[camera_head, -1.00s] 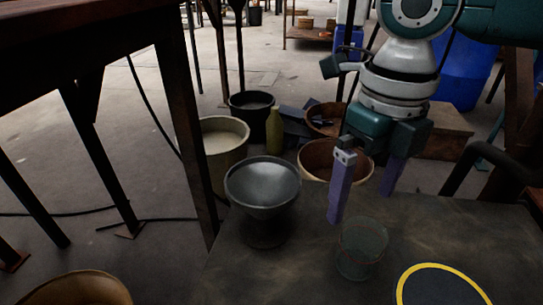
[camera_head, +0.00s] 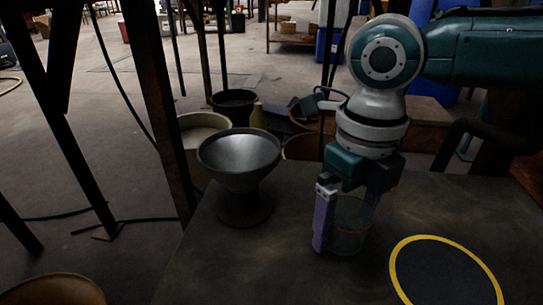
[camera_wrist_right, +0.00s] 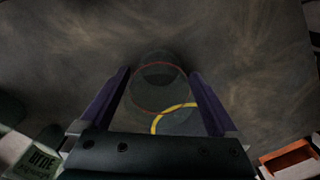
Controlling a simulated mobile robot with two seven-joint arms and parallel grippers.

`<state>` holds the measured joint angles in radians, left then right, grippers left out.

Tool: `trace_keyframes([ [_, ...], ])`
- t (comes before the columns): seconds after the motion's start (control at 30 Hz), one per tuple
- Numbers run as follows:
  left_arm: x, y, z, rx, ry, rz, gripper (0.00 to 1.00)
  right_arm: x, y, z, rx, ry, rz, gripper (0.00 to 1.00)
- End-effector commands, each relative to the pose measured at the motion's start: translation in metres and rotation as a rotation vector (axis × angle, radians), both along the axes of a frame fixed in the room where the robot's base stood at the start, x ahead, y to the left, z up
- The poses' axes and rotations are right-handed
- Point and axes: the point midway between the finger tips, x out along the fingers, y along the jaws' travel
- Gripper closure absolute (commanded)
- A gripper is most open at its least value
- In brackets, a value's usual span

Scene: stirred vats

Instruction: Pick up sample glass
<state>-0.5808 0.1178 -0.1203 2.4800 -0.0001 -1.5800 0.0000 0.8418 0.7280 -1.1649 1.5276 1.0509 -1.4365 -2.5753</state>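The sample glass (camera_head: 347,240) is a clear, greenish tumbler with a thin red line, upright on the dark table (camera_head: 290,255). My right gripper (camera_head: 342,222) is lowered around it, with one purple finger on each side of the glass. In the right wrist view the glass (camera_wrist_right: 160,88) lies between the two spread fingers (camera_wrist_right: 160,100), with visible gaps on both sides. The gripper is open and does not hold the glass. My left gripper is not in view.
A dark grey footed bowl (camera_head: 239,160) stands on the table left of the glass. A dark round mat with a yellow rim (camera_head: 445,240) lies to the right. Several tubs, including a cream one (camera_head: 201,130), stand beyond the table.

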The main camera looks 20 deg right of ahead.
Motion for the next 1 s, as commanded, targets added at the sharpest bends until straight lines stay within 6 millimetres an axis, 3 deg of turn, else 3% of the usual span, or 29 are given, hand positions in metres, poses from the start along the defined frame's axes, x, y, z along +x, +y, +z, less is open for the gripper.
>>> trace_keyframes([
  [0.07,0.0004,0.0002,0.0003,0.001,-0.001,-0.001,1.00,0.0001,0.0001,0.0003,0.000,0.000,0.000,0.15],
  [0.8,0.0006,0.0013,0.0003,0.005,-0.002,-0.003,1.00,0.0000,0.0000,0.0002,0.000,0.000,0.000,0.98],
  [1.0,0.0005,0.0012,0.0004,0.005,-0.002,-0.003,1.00,0.0004,0.0001,0.0007,0.000,-0.001,0.000,1.00],
])
